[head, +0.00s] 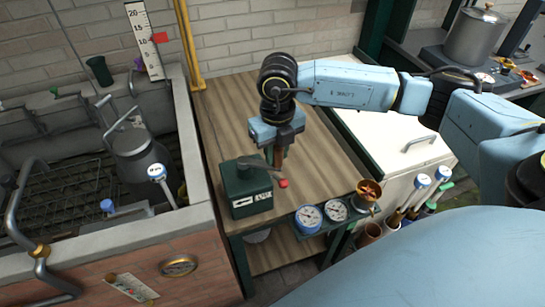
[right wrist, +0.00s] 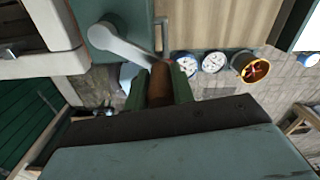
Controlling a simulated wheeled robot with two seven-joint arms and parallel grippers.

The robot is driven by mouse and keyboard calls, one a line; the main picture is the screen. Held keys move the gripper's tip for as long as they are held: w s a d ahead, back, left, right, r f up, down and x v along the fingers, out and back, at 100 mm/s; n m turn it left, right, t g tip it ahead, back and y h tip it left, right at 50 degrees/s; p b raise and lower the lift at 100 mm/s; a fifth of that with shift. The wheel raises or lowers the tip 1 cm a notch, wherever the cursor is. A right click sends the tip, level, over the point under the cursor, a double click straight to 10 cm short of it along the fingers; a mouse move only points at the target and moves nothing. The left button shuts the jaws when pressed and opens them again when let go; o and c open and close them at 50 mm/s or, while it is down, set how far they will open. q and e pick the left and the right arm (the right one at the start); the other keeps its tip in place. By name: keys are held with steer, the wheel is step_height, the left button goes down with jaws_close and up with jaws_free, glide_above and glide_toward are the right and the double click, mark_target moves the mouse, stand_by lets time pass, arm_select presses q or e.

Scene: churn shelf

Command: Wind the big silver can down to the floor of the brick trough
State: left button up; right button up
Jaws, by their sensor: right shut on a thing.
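The big silver can (head: 138,158), dull grey with a handle, is upright inside the brick trough (head: 190,150). I cannot tell whether its base touches the trough's dark grated floor (head: 60,190). A green winch box (head: 246,190) stands on the wooden bench beside the trough, with a grey crank arm on it. The crank (right wrist: 128,42) shows in the right wrist view with its brown handle (right wrist: 159,82) between the green fingers. My right gripper (head: 276,152) is shut on that handle. My left gripper is not in view.
A white scale (head: 143,40) with a red pointer stands at the trough's back wall. Dial gauges (head: 309,217) and a copper pot (head: 368,190) sit at the bench's front edge. Another lidded silver pot (head: 474,36) stands at the back right. The bench top behind the winch is clear.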

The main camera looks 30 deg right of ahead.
steer(key=shift+w+d+f, duration=0.15)
steer(key=shift+w+d, duration=0.1)
steer(key=shift+d, duration=0.05)
steer(key=o, duration=1)
steer(key=shift+s+d, duration=0.1)
steer(key=shift+o, duration=0.2)
